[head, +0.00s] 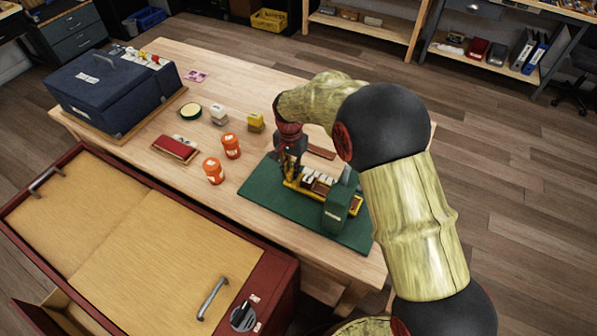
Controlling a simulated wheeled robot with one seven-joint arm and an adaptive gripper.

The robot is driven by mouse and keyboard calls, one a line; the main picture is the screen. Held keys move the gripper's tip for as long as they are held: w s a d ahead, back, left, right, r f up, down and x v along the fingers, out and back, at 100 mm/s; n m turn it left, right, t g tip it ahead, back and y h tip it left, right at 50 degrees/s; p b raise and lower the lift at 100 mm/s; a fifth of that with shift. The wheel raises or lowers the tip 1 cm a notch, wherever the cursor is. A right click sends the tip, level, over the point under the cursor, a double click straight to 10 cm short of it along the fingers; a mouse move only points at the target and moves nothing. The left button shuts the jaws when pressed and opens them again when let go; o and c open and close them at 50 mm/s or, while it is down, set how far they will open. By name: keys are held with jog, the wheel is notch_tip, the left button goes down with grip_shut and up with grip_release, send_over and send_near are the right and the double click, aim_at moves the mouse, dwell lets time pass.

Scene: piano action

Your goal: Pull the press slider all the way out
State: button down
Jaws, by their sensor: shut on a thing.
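The piano-action device (322,186) has a yellow frame, pale key-like pieces and a dark green block (341,208) at its right end. It sits on a green mat (262,193) on the wooden table. My gripper (289,174) points down at the device's left end, shut on a small part there that I take to be the press slider. The fingertips and the held part are small and dark, and my wrist partly covers them. How far out the slider stands cannot be told.
Two orange jars (231,146) (213,171), small yellow (255,123) and white (218,114) blocks, a round tin (191,111) and a red box (175,149) stand left of the mat. A dark blue case (115,90) is at the far left. A red cabinet (281,285) stands in front.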

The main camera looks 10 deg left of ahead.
jog(key=w+a, duration=0.1)
jog(key=a, duration=0.1)
jog(key=w+a+p, duration=0.1)
jog(key=a, duration=0.2)
jog(key=w+a+p, duration=0.1)
jog(key=a, duration=0.2)
jog(key=shift+w+r, duration=0.1)
jog(key=shift+w, duration=0.1)
jog(key=c, duration=2.1)
grip_release()
jog(key=shift+a, duration=0.15)
notch_tip(320, 180, up, 12)
jog(key=shift+f, duration=0.1)
